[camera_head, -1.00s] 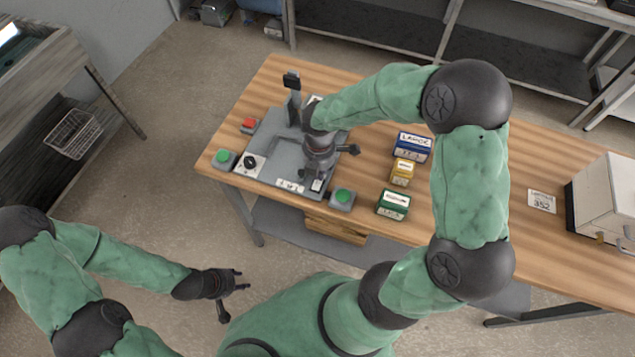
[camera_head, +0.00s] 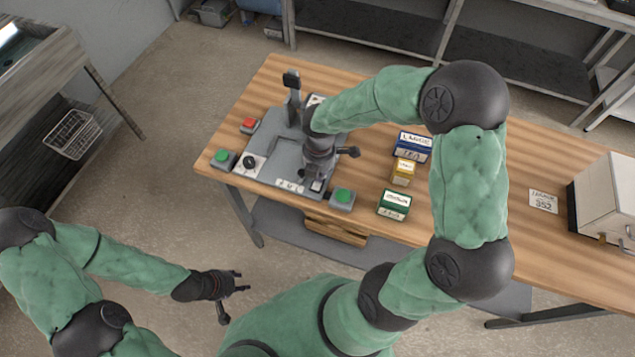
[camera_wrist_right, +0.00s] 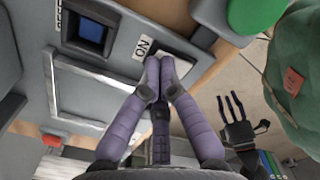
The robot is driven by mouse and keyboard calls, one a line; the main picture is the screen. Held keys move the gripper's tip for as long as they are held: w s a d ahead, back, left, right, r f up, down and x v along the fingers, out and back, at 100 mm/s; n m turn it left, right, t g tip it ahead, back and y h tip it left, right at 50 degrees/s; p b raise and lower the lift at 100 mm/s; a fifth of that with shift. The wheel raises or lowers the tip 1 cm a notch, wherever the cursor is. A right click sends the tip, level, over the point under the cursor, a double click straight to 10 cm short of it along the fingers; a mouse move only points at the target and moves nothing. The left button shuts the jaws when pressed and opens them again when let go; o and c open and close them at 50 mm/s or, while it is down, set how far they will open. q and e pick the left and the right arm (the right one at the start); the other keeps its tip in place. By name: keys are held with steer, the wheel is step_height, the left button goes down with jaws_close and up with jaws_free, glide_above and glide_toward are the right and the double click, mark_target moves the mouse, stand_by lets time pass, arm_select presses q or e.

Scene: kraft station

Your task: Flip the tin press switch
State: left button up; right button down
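The tin press (camera_head: 284,160) is a grey machine on the left end of the wooden table. Its switch (camera_wrist_right: 92,30) is a blue rocker in a dark frame at the upper left of the right wrist view, with a white ON label (camera_wrist_right: 143,47) beside it. My right gripper (camera_wrist_right: 160,75) has its fingertips together with nothing visible between them, close to the ON label and apart from the rocker. In the head view my right gripper (camera_head: 309,172) is over the press's front right part, partly hidden by its wrist. My left gripper (camera_head: 230,295) is open and empty, away from the table.
Green buttons (camera_head: 342,196) (camera_head: 223,158), a red button (camera_head: 249,124) and a black knob (camera_head: 250,161) surround the press. A black-topped lever (camera_head: 292,82) stands at its back. Blue, yellow and green boxes (camera_head: 393,204) stand to the right. A white machine (camera_head: 605,195) is at far right.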

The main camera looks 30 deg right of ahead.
steer(key=shift+f, duration=0.15)
steer(key=shift+r+p, duration=3.15)
steer(key=shift+r, duration=0.45)
steer(key=shift+f, duration=0.1)
